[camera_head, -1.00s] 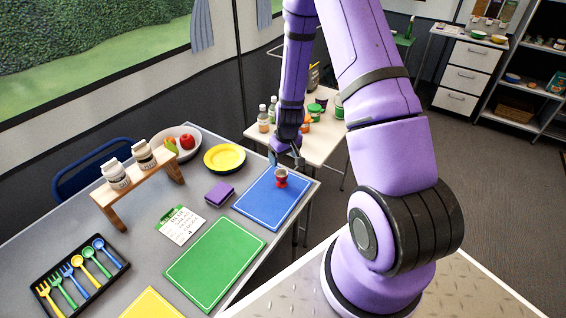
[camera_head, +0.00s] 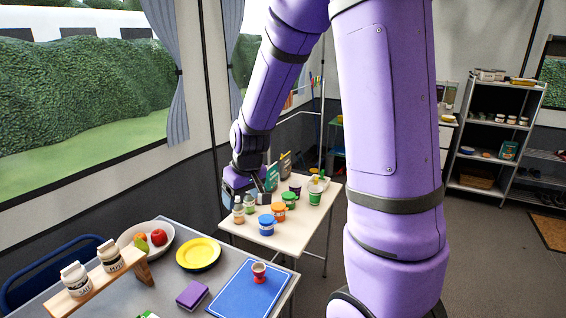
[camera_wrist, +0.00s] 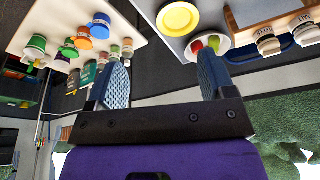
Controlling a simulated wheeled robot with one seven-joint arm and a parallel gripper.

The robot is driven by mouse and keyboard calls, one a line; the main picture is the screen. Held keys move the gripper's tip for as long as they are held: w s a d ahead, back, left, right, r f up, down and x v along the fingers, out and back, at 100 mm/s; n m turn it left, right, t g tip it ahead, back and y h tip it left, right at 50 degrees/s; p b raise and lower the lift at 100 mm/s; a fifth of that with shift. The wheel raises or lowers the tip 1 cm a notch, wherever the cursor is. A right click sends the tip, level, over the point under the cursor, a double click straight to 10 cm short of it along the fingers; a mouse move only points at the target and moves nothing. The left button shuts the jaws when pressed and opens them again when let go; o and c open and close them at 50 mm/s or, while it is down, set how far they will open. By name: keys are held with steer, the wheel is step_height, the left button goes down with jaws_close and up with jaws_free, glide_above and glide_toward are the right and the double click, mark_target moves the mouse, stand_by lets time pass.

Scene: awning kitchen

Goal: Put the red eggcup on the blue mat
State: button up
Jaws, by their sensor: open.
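The red eggcup (camera_head: 259,275) stands upright on the blue mat (camera_head: 236,297), near its far right part, with something brown in its top. The mat lies on the grey table. My gripper (camera_head: 262,192) is raised beyond the eggcup, in front of the far cream table, and is apart from the eggcup. In the wrist view my gripper (camera_wrist: 160,82) shows two textured fingers spread wide with nothing between them. The eggcup and the mat are out of the wrist view.
The cream table (camera_head: 290,232) holds several tubs and bottles. On the grey table are a yellow plate (camera_head: 198,253), a white fruit bowl (camera_head: 133,232), a purple sponge (camera_head: 192,294) and a wooden rack (camera_head: 95,286) with two jars.

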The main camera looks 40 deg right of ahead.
steer(key=s+a+r+t, duration=0.1)
steer(key=s+a+r, duration=0.2)
steer(key=s+r, duration=0.6)
steer(key=s+a+r+t, duration=0.1)
steer(key=s+a+r, duration=0.2)
steer(key=s+r, duration=0.7)
steer(key=shift+s+a, duration=0.25)
steer(key=shift+s, duration=1.6)
